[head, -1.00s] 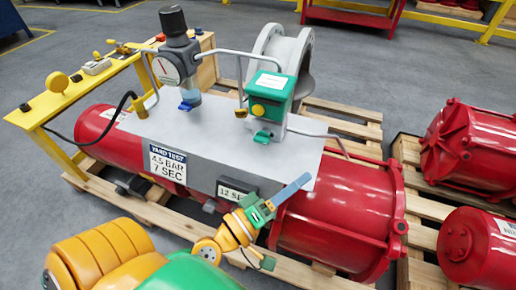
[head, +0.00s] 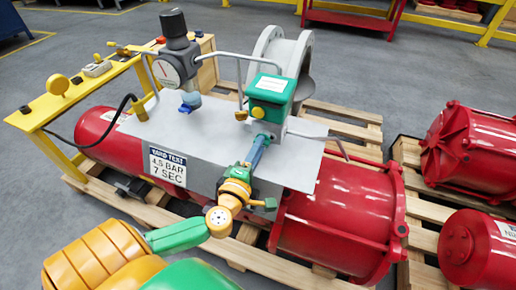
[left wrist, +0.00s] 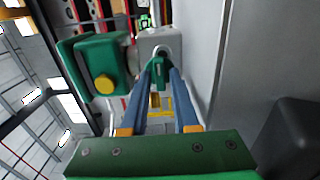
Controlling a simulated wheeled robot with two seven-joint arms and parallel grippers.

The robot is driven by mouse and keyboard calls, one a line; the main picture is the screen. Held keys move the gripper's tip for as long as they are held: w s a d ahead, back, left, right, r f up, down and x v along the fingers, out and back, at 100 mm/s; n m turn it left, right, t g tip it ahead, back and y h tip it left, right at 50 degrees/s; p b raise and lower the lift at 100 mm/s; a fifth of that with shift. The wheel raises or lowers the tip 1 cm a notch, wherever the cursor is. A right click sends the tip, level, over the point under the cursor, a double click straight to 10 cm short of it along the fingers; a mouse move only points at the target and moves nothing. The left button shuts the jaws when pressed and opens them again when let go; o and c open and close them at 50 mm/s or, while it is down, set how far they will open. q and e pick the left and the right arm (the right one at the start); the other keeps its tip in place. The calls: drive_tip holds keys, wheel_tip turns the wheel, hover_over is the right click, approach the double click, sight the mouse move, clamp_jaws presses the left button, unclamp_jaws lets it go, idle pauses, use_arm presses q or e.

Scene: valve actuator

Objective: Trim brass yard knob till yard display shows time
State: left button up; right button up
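The green box (head: 271,98) on the grey plate has a round yellow knob (head: 257,112) on its front, also in the left wrist view (left wrist: 104,84). My left gripper (head: 262,142) reaches up to the small green tab below the box. In the left wrist view, its blue fingers are apart, with the green tab (left wrist: 160,73) between their tips; contact is unclear. The display is hidden behind my left arm. My right gripper is not in view.
A white sign (head: 167,166) reads "YARD TEST 4.5 BAR 7 SEC". A gauge (head: 167,70) with a dark-topped regulator stands left on the plate. A grey flanged pipe (head: 285,50) rises behind the box. A red cylinder (head: 340,222) lies under the plate on a wooden pallet.

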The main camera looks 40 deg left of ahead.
use_arm(q)
clamp_jaws()
